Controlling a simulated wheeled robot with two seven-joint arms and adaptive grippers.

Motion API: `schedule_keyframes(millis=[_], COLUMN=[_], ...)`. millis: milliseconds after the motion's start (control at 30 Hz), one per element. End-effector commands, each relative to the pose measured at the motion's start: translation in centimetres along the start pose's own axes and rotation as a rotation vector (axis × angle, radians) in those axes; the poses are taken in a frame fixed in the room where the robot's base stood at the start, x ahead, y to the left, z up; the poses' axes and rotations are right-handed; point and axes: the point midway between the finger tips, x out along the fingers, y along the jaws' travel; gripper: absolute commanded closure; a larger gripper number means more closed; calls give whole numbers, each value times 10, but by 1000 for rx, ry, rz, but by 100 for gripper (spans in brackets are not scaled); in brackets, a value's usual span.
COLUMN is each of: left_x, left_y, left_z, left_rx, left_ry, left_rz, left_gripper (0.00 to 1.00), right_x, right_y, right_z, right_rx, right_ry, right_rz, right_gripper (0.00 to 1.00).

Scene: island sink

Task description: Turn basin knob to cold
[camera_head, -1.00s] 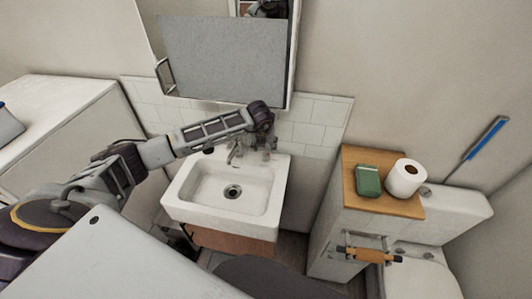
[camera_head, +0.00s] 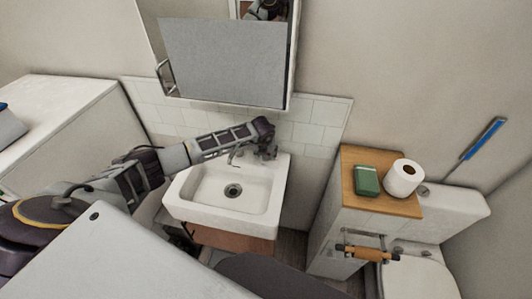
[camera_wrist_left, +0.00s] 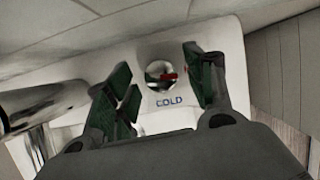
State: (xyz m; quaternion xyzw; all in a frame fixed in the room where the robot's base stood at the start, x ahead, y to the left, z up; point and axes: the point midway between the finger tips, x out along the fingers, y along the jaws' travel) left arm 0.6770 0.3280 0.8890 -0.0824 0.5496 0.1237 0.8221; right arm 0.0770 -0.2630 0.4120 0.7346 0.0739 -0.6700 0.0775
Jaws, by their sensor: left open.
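The white basin (camera_head: 190,205) stands against the wall with a chrome faucet (camera_head: 236,154) at its back edge. In the left wrist view a round chrome knob (camera_wrist_left: 160,71) with a red mark sits on the basin's back ledge, above the printed word COLD (camera_wrist_left: 169,102). My left gripper (camera_head: 268,153) is over the back right corner of the basin and hides the knob in the head view. In the left wrist view its open dark green fingers (camera_wrist_left: 160,80) stand on either side of the knob, with nothing gripped. I cannot tell whether they touch it.
The chrome spout (camera_wrist_left: 45,102) lies close left of the fingers in the wrist view. A mirror cabinet (camera_head: 222,60) hangs above the basin. To the right, a wooden-topped cabinet (camera_head: 405,208) carries a green box (camera_head: 367,181) and a paper roll (camera_head: 404,178).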

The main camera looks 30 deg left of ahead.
Motion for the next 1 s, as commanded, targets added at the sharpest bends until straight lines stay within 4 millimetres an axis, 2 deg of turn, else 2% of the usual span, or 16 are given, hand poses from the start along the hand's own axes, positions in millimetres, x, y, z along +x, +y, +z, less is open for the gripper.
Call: schedule_keyframes(millis=[367,733,1000], left_x=[3,3,3], left_y=[0,0,0], left_z=[0,0,0], left_rx=[1,0,11], left_ry=[0,0,0], left_rz=[-1,-1,-5], left_gripper=[46,91,92], right_x=[0,0,2], right_y=[0,2,2], right_z=[0,0,0], right_rx=[0,-1,-1], right_ry=[0,0,0], right_rz=[1,2,2], right_gripper=[100,100,100])
